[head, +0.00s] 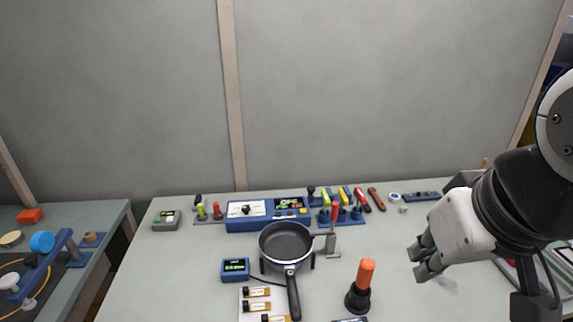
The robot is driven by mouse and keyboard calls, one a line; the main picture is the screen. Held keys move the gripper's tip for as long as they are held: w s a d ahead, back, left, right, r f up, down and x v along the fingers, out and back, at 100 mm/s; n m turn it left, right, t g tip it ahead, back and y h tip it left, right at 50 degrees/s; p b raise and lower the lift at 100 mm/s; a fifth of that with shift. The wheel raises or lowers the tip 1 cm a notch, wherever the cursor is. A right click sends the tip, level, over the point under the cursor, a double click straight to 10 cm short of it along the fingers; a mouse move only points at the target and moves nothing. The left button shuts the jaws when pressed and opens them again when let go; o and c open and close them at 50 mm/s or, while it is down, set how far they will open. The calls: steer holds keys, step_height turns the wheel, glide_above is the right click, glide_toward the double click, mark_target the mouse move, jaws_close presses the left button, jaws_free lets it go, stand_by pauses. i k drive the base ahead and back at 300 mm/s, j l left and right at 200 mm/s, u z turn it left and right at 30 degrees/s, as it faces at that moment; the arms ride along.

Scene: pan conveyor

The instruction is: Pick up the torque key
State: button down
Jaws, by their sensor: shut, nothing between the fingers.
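I cannot tell for sure which thing is the torque key. An upright tool with an orange handle and a black, wider base (360,287) stands near the front of the table. Other handled tools, such as a red-handled one (335,213), stand at the back. My gripper (419,260) is to the right of the orange-handled tool and apart from it. Its fingers point left, are shut and hold nothing.
A black pan (285,242) sits on a stand mid-table, its handle towards the front. A blue control box (266,214) is behind it, and a small blue display (235,269) is to its left. Bare table (180,280) lies at the left.

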mark_target(327, 202)
steer(key=u, duration=0.4)
steer(key=i+j+z, duration=0.35)
steer(key=j, duration=0.2)
steer(key=i+l, duration=0.55)
steer(key=l, duration=0.2)
